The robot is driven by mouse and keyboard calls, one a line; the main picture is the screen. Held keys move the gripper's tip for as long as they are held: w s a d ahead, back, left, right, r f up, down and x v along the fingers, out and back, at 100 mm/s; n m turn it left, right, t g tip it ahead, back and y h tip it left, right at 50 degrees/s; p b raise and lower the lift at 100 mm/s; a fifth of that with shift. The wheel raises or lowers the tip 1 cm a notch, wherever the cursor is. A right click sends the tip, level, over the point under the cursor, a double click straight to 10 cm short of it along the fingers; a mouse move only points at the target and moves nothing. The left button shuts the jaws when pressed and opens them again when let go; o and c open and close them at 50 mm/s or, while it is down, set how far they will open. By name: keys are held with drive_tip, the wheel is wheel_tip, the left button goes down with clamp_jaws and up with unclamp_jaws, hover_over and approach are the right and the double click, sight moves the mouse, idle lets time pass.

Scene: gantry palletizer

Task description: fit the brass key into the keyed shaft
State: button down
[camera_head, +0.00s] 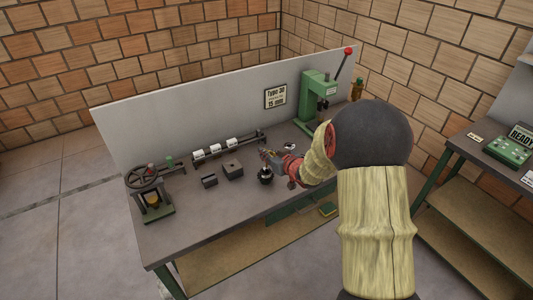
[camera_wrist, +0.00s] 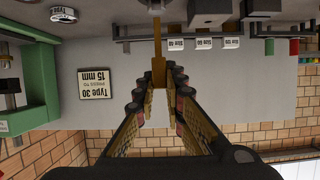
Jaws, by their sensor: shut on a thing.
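My gripper (camera_wrist: 159,78) is shut on the brass key (camera_wrist: 158,66), a narrow brass piece between the fingertips that reaches up the wrist picture. In the head view my gripper (camera_head: 268,156) is over the bench, and the key is too small to make out there. A small dark round piece with a pale top (camera_head: 265,174), perhaps the keyed shaft, stands on the bench just below the gripper. A grey part (camera_wrist: 154,5) shows at the top edge of the wrist view, in line with the key's far end. I cannot tell whether they touch.
Two dark blocks (camera_head: 233,169) (camera_head: 209,181) stand left of the gripper. Behind them is a rail with white labelled holders (camera_head: 215,150). A handwheel press (camera_head: 152,193) stands at the left end, a green lever press (camera_head: 318,99) at the right. The bench front is mostly clear.

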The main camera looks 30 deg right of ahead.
sight(266, 167)
drive_tip(key=shift+f+b, duration=1.9)
drive_tip(key=shift+f, duration=0.75)
drive_tip(key=c, duration=1.8)
unclamp_jaws()
drive_tip(key=v, duration=1.2)
drive_tip(key=shift+d+f, duration=0.1)
